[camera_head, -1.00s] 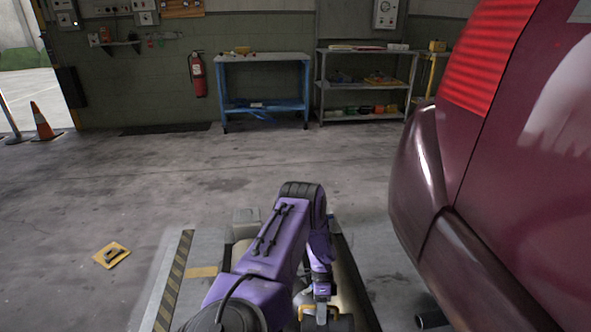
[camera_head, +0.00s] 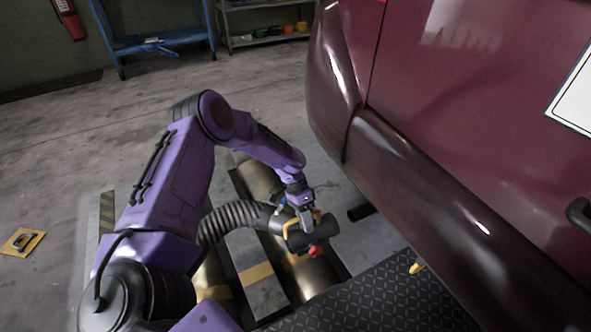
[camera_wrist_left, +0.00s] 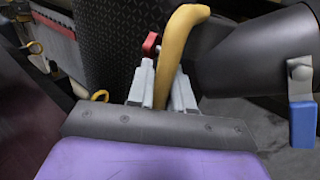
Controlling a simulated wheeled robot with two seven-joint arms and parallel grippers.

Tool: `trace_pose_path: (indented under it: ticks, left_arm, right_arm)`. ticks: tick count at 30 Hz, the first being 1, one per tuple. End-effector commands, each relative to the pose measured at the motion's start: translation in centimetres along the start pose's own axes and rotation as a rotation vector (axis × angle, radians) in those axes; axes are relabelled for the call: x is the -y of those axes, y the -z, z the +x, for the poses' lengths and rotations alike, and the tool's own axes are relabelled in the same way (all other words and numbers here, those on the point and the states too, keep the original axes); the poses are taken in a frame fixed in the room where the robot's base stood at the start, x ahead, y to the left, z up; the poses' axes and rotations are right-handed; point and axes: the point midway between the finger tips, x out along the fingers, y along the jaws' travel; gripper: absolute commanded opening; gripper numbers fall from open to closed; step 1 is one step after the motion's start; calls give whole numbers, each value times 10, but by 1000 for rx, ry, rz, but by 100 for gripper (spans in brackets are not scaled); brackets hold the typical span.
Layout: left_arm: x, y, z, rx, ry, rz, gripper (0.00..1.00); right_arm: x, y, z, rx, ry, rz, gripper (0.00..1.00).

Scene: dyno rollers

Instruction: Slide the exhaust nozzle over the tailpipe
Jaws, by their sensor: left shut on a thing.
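The exhaust nozzle (camera_head: 318,234) is a dark cylinder on the end of a ribbed grey hose (camera_head: 232,216), with a yellow handle and a red part below. My left gripper (camera_head: 306,216) is shut on the yellow handle and holds the nozzle above the rollers. In the left wrist view the gripper (camera_wrist_left: 162,88) has the yellow handle (camera_wrist_left: 182,40) between its fingers. The dark flared nozzle (camera_wrist_left: 255,58) is to the right there, with a blue tab. The tailpipe (camera_head: 361,212) is a short black pipe by the car, right of the nozzle and apart from it. My right gripper is out of view.
The maroon car (camera_head: 440,110) fills the right side, its bumper close to the tailpipe. Brassy rollers (camera_head: 262,184) lie beneath my arm. A black tread plate (camera_head: 395,300) is at the lower right. Open concrete floor (camera_head: 70,160) lies to the left.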

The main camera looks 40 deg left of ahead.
Motion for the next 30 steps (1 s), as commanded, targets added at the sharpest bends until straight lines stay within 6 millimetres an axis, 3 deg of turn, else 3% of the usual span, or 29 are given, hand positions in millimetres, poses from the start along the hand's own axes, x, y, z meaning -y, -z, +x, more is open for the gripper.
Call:
trace_pose_path:
  ticks: [6,9,16,30]
  left_arm:
    - [8,20,11,-4,1,2,0]
    - [10,28,15,-5,1,3,0]
    - [15,45,22,-4,1,2,0]
    - [12,74,17,-5,0,0,0]
  right_arm:
    - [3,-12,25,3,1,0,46]
    - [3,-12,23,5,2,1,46]
    - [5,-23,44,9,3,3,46]
    - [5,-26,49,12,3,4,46]
